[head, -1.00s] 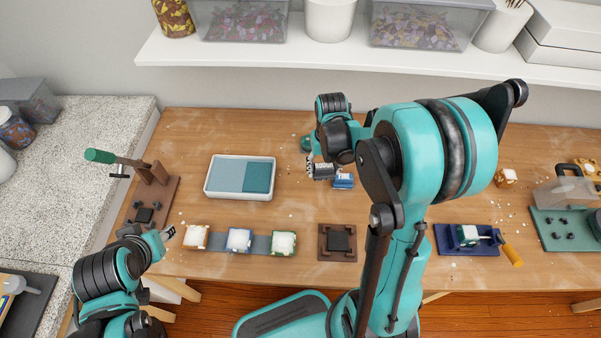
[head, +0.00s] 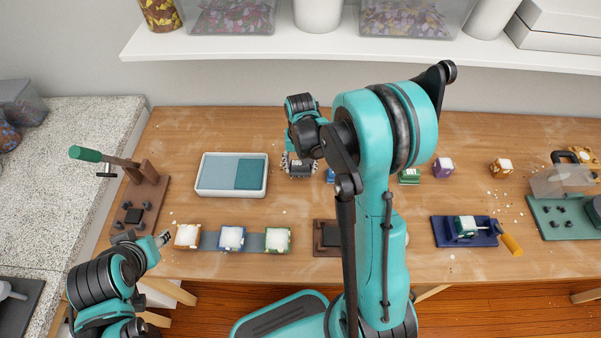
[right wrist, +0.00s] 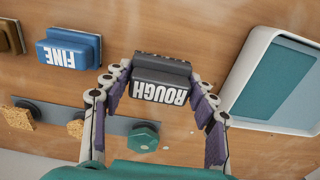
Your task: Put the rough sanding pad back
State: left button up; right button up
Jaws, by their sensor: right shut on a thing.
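The rough sanding pad (right wrist: 162,80) is a dark grey block with white lettering reading ROUGH. In the right wrist view it sits between the two fingers of my right gripper (right wrist: 163,92), which is shut on it. In the head view my right gripper (head: 298,166) is over the table, just right of the white tray (head: 201,187). The blue FINE pad (right wrist: 70,50) stands beside the rough pad and apart from it; only a bit of it (head: 330,175) shows in the head view. My left gripper (head: 163,239) is at the lower left; its jaw opening is unclear.
A grey strip (right wrist: 112,126) with a teal hexagonal piece (right wrist: 145,136) lies near my right gripper. Several filled moulds line the front. A dark block holder (head: 325,251) and a blue jig (head: 465,244) are further right. My right arm hides part of the table.

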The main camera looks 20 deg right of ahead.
aim_at(300, 172)
notch_tip(300, 172, down, 4)
jog(key=shift+r+b, duration=0.2)
jog(key=shift+b, duration=0.45)
jog(key=shift+r, duration=0.1)
jog(key=shift+f, duration=0.2)
jog(key=o, duration=1.4)
jog(key=shift+r, duration=0.15)
